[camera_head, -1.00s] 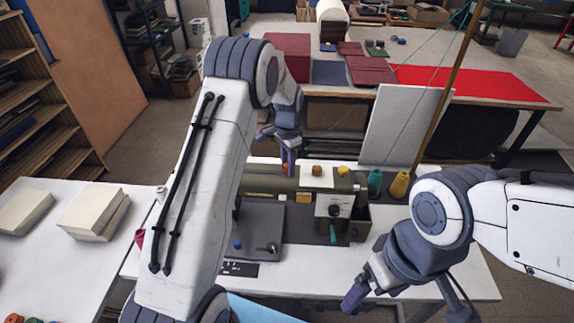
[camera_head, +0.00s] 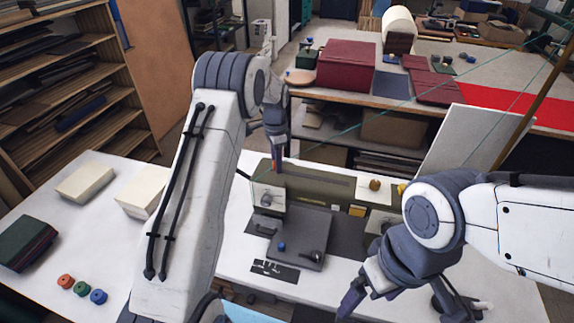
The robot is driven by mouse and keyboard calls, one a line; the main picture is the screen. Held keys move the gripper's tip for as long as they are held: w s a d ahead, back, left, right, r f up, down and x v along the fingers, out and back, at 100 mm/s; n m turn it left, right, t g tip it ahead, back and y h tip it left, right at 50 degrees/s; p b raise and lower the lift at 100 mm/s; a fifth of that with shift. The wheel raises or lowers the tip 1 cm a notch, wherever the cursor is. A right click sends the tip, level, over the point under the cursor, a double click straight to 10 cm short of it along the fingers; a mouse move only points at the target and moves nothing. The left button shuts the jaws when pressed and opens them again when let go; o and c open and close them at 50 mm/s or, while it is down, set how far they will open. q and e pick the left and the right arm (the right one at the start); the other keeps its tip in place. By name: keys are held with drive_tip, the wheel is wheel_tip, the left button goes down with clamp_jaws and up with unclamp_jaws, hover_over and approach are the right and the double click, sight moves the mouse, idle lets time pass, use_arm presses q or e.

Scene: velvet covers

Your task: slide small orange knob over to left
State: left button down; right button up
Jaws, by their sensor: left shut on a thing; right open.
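My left gripper (camera_head: 276,163) reaches down at the back left of the dark green machine (camera_head: 318,188) on the white table. It is shut on a small orange knob (camera_head: 274,155), of which only a sliver shows between the dark fingers. My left forearm covers the area left of the machine. My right gripper (camera_head: 368,300) is open and empty, low over the table right of the machine's black plate.
A black plate (camera_head: 300,245) lies in front. Pale blocks (camera_head: 85,183) and several coloured spools (camera_head: 80,288) lie left.

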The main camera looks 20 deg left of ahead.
use_arm(q)
drive_tip(key=shift+a+r, duration=0.1)
drive_tip(key=shift+a, duration=0.2)
drive_tip(key=c, duration=0.6)
unclamp_jaws()
wheel_tip(320, 180, up, 10)
drive_tip(key=b, duration=0.3)
drive_tip(key=shift+r, duration=0.2)
drive_tip(key=shift+d, duration=0.15)
